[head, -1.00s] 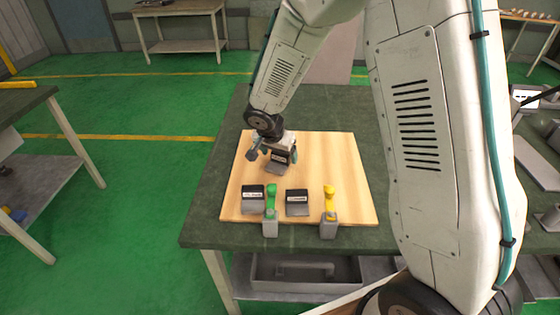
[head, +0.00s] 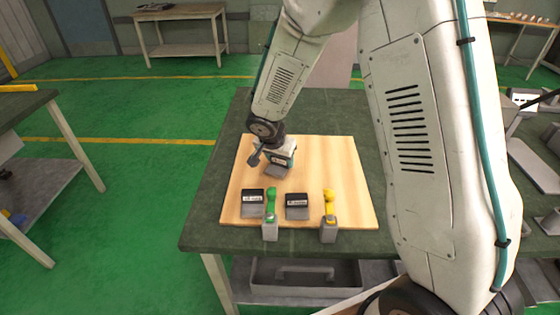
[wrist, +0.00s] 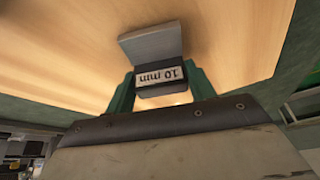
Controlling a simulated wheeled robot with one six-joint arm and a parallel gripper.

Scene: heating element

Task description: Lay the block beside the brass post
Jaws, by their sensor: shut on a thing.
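My gripper (head: 284,155) is over the rear half of the pale wooden board (head: 345,160). It is shut on a dark block with a grey plate-like part (head: 277,171). In the wrist view the block (wrist: 150,44) sits between my green fingers (wrist: 162,84), its white label reading "10 mm". Whether the block touches the board is unclear. A yellow-topped piece on a grey base (head: 329,210) stands at the board's front edge; I cannot tell whether it is the brass post. No other clear brass post shows.
Two similar labelled dark-and-grey blocks, left (head: 252,203) and right (head: 297,206), sit near the board's front. A green-handled piece on a grey base (head: 270,215) stands between them. The board's right side is bare. The green table (head: 210,215) surrounds it.

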